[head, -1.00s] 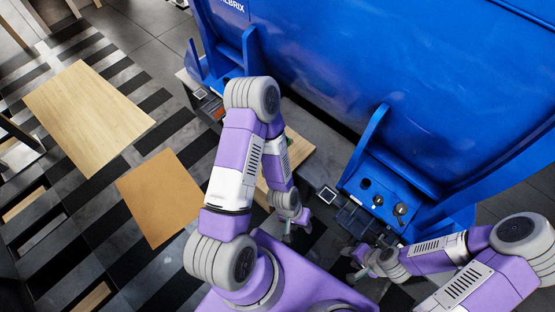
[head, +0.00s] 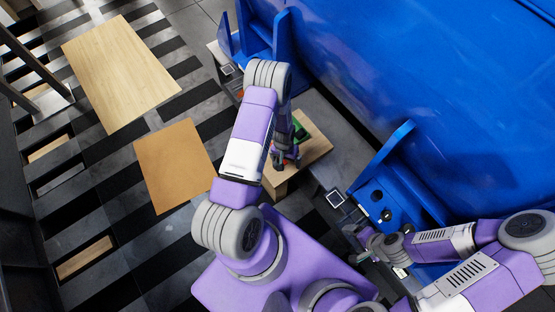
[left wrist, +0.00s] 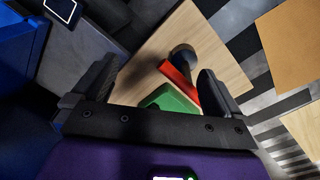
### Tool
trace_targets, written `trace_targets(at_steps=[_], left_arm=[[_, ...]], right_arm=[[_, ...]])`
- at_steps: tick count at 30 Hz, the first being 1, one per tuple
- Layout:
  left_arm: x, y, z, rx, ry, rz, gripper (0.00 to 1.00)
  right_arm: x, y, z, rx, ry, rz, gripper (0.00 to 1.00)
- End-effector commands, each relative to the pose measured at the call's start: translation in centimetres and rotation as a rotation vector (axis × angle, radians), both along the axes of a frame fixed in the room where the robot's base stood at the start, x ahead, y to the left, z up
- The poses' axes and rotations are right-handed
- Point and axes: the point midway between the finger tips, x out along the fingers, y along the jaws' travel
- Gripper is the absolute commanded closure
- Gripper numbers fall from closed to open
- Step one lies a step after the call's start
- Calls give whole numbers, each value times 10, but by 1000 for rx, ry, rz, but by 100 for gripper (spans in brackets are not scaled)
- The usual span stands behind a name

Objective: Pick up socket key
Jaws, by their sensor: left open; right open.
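A small wooden table (head: 314,150) stands left of the blue machine. In the left wrist view a dark rounded piece (left wrist: 183,54), a red bar (left wrist: 178,78) and a green block (left wrist: 168,98) lie on or just above its top. I cannot tell for sure which of these is the socket key. My left gripper (left wrist: 158,70) is open over the table, its fingers on either side of these things and apart from them. In the head view the left gripper (head: 284,160) is partly hidden by its arm. My right gripper (head: 362,247) is open and empty near the blue machine's lower front.
The large blue machine (head: 430,90) fills the right, with dark round fittings (head: 386,214) on its ledge. A brown board (head: 175,165) and a pale wooden tabletop (head: 120,70) are at the left. Striped floor between them is clear.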

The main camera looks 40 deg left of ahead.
Motion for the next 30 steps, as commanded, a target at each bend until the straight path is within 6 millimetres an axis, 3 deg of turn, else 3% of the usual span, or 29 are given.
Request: trace_targets(at_steps=[1,3,7,17,25,30], left_arm=[[7,19,-4,27,4,3,0],[14,37,-6,53,11,4,0],[19,54,-10,79,20,2,0],[20,56,-40,82,20,3,0],[20,56,-79,81,19,3,0],[21,56,-83,82,17,3,0]], right_arm=[[0,0,-1,0,0,0,16],[0,0,-1,0,0,0,16],[0,0,-2,0,0,0,16],[0,0,-12,0,0,0,16],[0,0,-26,0,0,0,16],[0,0,-26,0,0,0,16]])
